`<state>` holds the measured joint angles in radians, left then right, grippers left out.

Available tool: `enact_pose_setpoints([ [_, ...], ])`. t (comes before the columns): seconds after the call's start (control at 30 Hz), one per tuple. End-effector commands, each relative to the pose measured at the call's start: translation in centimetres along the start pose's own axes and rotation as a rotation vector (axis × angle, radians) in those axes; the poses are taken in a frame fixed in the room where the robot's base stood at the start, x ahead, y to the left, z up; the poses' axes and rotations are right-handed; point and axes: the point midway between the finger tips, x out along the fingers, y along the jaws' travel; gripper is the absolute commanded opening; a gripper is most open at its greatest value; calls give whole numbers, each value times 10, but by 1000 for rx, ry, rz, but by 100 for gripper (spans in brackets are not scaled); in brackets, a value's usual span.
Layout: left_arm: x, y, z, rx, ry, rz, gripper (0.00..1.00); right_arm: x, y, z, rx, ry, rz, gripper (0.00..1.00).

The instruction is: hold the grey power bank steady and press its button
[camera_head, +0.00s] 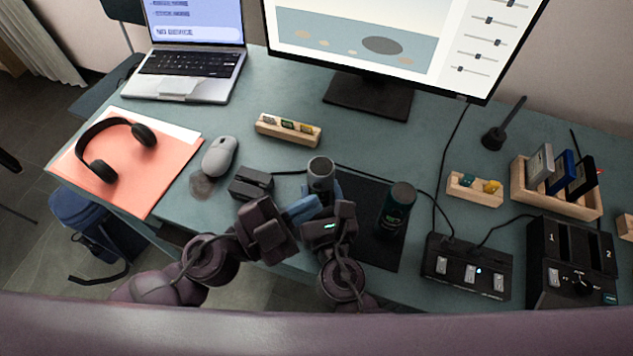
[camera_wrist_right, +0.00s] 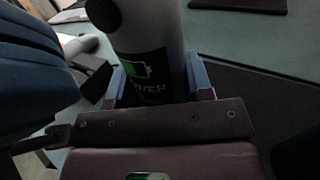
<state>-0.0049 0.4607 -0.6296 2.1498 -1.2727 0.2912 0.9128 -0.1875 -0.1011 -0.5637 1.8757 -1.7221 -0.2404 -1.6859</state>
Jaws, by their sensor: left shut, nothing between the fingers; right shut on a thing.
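The grey power bank (camera_head: 320,174) is an upright cylinder near the table's front edge. In the right wrist view the power bank (camera_wrist_right: 150,35) shows a black label with a green battery mark. My right gripper (camera_head: 331,190) is shut on its lower part; its blue fingers (camera_wrist_right: 160,85) stand on both sides. My left gripper (camera_head: 312,203) is shut and empty, its blue fingertips close in front of the power bank. Contact cannot be told. A dark round spot (camera_wrist_right: 103,14) shows at the cylinder's upper left in the wrist view; whether it is the button is unclear.
A dark green cylinder (camera_head: 397,206) stands close right on the black mat (camera_head: 376,252). A black box (camera_head: 251,184) and a mouse (camera_head: 220,156) lie left. A wooden holder (camera_head: 288,130) stands behind. Black switch boxes (camera_head: 466,268) with cables fill the right.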

Motion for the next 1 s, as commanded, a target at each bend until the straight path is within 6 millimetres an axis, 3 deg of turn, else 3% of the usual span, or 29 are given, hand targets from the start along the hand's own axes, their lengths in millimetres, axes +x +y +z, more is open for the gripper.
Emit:
enact_pose_setpoints([
  [1.0,6,-4,4,0,0,1,0,0,0,0,0,0,0,10],
])
